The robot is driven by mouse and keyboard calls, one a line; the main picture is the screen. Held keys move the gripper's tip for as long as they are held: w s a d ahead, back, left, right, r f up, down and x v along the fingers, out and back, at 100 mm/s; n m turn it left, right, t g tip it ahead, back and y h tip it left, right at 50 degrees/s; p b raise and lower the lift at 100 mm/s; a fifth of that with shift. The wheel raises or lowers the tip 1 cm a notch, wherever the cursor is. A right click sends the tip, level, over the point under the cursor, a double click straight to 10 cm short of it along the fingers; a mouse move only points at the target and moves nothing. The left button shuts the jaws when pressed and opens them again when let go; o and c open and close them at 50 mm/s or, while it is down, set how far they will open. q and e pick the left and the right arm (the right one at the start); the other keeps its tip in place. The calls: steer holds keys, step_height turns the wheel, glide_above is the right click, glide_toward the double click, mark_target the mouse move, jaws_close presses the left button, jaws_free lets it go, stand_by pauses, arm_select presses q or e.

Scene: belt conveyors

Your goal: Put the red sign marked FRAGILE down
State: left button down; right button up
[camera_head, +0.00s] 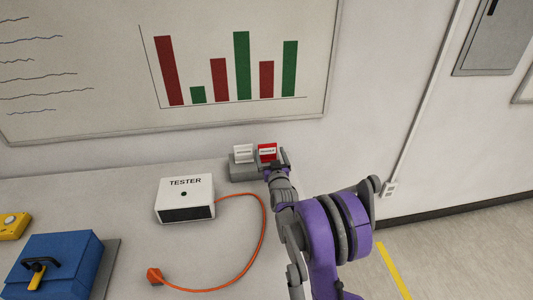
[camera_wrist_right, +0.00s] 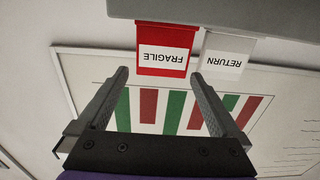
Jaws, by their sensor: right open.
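The red sign marked FRAGILE (camera_head: 267,151) stands upright in a grey holder (camera_head: 243,172) at the back of the table, to the right of a white sign (camera_head: 243,152). In the right wrist view the red sign (camera_wrist_right: 166,50) appears upside down under the grey holder (camera_wrist_right: 200,17), beside the white sign marked RETURN (camera_wrist_right: 224,57). My right gripper (camera_head: 277,164) is at the holder's right end. In the wrist view its open fingers (camera_wrist_right: 158,74) have their tips near the sign's free edge, one to each side, with nothing gripped. My left gripper is out of view.
A white TESTER box (camera_head: 185,195) with an orange cable (camera_head: 264,225) stands left of my right arm. A blue case (camera_head: 55,268) and a yellow device (camera_head: 12,226) are at the lower left. A whiteboard (camera_head: 120,65) hangs behind. Bare table lies around the cable.

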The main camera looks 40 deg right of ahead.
mark_target(268, 147)
steer(key=p+x, duration=0.1)
steer(key=x, duration=0.3)
steer(key=shift+a+r, duration=0.1)
steer(key=shift+r, duration=0.05)
steer(key=shift+w+d, duration=0.2)
steer(key=shift+w, duration=0.3)
steer(key=shift+s, duration=0.15)
steer(key=c, duration=1)
step_height(268, 147, up, 10)
steer(key=shift+f, duration=0.1)
